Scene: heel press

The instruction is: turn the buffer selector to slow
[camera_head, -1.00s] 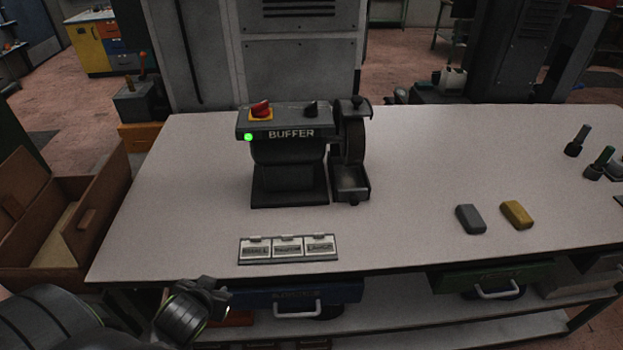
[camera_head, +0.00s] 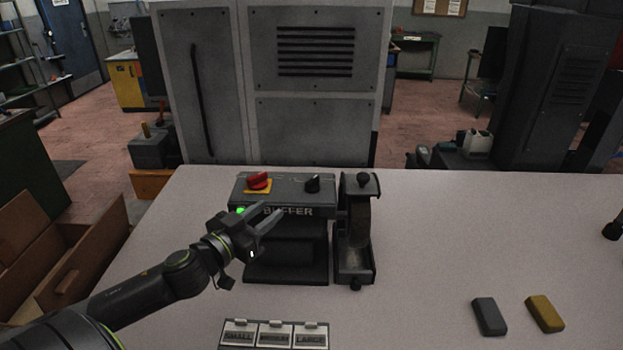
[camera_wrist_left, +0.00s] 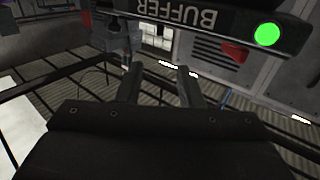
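The buffer (camera_head: 285,240) stands on the table, a dark machine with a BUFFER label on its front. A black selector knob (camera_head: 313,183) sits on its top right, and a red switch (camera_head: 258,181) on a yellow plate sits on its top left. A green light (camera_head: 240,210) glows on the front. My left gripper (camera_head: 272,214) is in front of the buffer's panel, below the knob, with its fingers apart and nothing between them. In the left wrist view the open fingers (camera_wrist_left: 160,85) show below the BUFFER label. The knob's setting marks are too small to read. My right gripper is out of view.
The buffing wheel (camera_head: 358,225) with its guard stands right of the panel. A labelled tray (camera_head: 232,347) lies at the front. A grey block (camera_head: 489,316) and a yellow block (camera_head: 545,313) lie at right. The table between is clear.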

